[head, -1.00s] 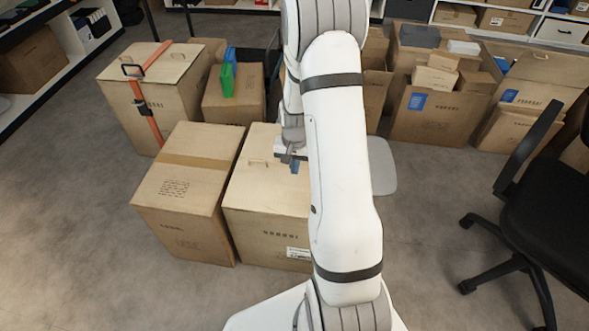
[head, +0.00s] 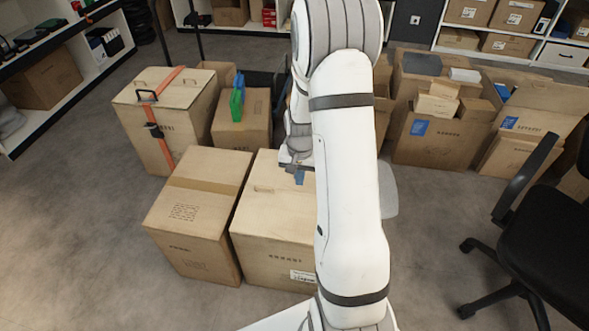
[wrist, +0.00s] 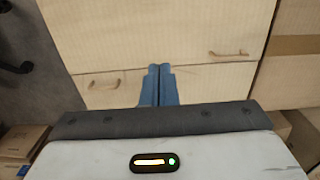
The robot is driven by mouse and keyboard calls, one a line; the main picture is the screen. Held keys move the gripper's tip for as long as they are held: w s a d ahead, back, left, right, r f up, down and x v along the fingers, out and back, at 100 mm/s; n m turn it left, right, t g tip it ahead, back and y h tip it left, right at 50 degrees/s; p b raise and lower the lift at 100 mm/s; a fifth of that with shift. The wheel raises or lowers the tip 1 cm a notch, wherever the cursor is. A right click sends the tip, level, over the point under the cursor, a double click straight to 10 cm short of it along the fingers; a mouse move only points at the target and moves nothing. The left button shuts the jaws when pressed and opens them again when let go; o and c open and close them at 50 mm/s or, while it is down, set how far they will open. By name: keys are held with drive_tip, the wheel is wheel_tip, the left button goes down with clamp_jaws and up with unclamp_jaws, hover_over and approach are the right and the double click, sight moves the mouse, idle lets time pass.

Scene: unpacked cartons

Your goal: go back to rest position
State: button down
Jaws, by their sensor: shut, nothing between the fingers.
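My gripper (wrist: 158,85) shows in the wrist view with its two blue fingers together and nothing between them. It points down over the top of a closed carton (wrist: 160,30) with handle cut-outs. In the head view my gripper (head: 299,177) is partly hidden behind my white arm, above that carton (head: 270,215) at the front. My arm stretches forward over the middle of the head view and covers the carton's right side.
A taped carton (head: 197,220) stands close on the left. Behind it are a strapped carton (head: 158,120) and an open carton (head: 240,130) with a green item. Open cartons (head: 440,140) stand at the back right. A black office chair (head: 550,210) is at the right. Bare floor lies between.

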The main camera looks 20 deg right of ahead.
drive_tip(key=s+a+r+n+t+p, duration=0.1)
drive_tip(key=s+a+r+p, duration=0.3)
drive_tip(key=r, duration=1)
drive_tip(key=s+a+r+n+p, duration=0.3)
drive_tip(key=s+r+p, duration=0.6)
drive_tip(key=r, duration=0.5)
drive_tip(key=s+a+r+n+t+p, duration=0.1)
drive_tip(key=s+a+r+p, duration=0.3)
drive_tip(key=r, duration=1)
drive_tip(key=s+n+p, duration=0.1)
drive_tip(key=s+p, duration=0.1)
drive_tip(key=p, duration=0.1)
drive_tip(key=shift+s+a+r+n+t, duration=0.3)
drive_tip(key=shift+s+a+r+n, duration=0.05)
drive_tip(key=shift+s+a+n, duration=0.05)
